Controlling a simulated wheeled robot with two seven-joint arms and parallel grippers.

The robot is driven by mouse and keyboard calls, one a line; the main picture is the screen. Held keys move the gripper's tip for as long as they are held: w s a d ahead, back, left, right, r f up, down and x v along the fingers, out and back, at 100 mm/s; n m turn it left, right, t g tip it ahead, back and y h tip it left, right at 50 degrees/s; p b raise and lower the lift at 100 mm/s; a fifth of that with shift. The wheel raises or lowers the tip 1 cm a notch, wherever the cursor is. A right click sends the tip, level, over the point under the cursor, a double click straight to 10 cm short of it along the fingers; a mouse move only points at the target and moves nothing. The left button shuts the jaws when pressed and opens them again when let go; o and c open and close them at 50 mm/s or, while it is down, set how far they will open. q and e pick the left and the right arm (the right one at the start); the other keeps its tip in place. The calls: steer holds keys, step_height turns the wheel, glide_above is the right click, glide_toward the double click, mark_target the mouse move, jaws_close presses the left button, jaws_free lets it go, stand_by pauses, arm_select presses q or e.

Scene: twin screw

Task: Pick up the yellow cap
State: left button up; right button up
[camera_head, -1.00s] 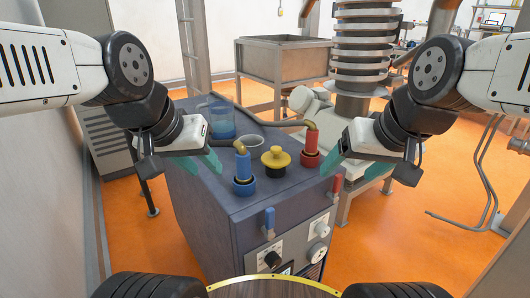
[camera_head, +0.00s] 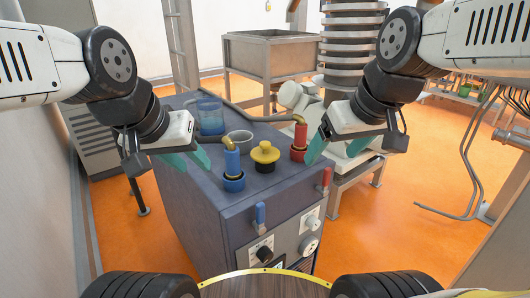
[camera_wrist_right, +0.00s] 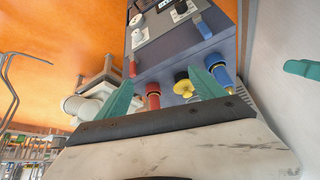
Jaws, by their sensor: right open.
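The yellow cap (camera_head: 264,154) sits upright on top of the grey-blue machine box (camera_head: 205,190), between a blue pipe fitting (camera_head: 232,163) and a red pipe fitting (camera_head: 299,140). My right gripper (camera_head: 337,148) is open and empty, right of the red fitting and apart from the cap. In the right wrist view the cap (camera_wrist_right: 183,85) shows between the teal fingers (camera_wrist_right: 162,98), beyond them, close to the finger beside the blue fitting. My left gripper (camera_head: 187,159) has its teal fingers apart and empty, left of the blue fitting. One of its fingers seems to show in the right wrist view.
A blue lever (camera_head: 260,215) and a red lever (camera_head: 326,178) stick out at the front edge.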

steer(key=w+a+n+g, duration=0.2)
steer(key=w+a+n, duration=0.1)
steer(key=w+n, duration=0.45)
steer(key=n+g+h, duration=0.2)
steer(key=n+g, duration=0.1)
steer(key=n, duration=1.4)
glide_above(265, 153)
steer(key=f, duration=0.5)
steer(key=shift+w+a+f, duration=0.1)
steer(key=shift+w+f, duration=0.1)
steer(key=shift+w, duration=0.1)
steer(key=shift+w+a+f+n+g, duration=0.15)
steer(key=shift+f+n+g, duration=0.15)
steer(key=shift+n, duration=0.15)
steer(key=shift+f, duration=0.25)
steer(key=f, duration=0.7)
steer(key=shift+d, duration=0.25)
steer(key=shift+c, duration=0.2)
steer(key=c, duration=1.1)
